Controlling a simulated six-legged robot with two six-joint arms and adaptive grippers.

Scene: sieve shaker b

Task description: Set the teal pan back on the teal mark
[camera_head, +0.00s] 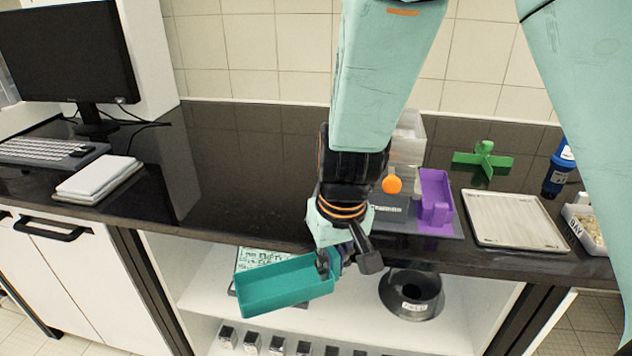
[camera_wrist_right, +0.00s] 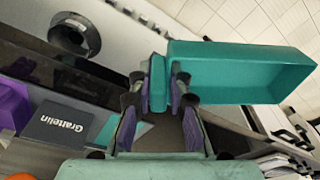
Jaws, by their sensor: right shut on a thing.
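The teal pan (camera_head: 287,283) is an open rectangular tray, held out in front of the counter's front edge, with the white lower shelf behind it. My right gripper (camera_head: 331,263) is shut on the pan's end at its right side. In the right wrist view the fingers (camera_wrist_right: 161,84) close on a teal tab at the end of the pan (camera_wrist_right: 245,68). A flat teal patch (camera_wrist_right: 108,130), which looks like the teal mark, shows partly in the wrist view beside the dark box; my arm seems to hide it in the head view. My left gripper is not in view.
A pale tray (camera_head: 515,219) and green cross (camera_head: 483,160) lie right. The counter's middle left (camera_head: 245,170) is clear.

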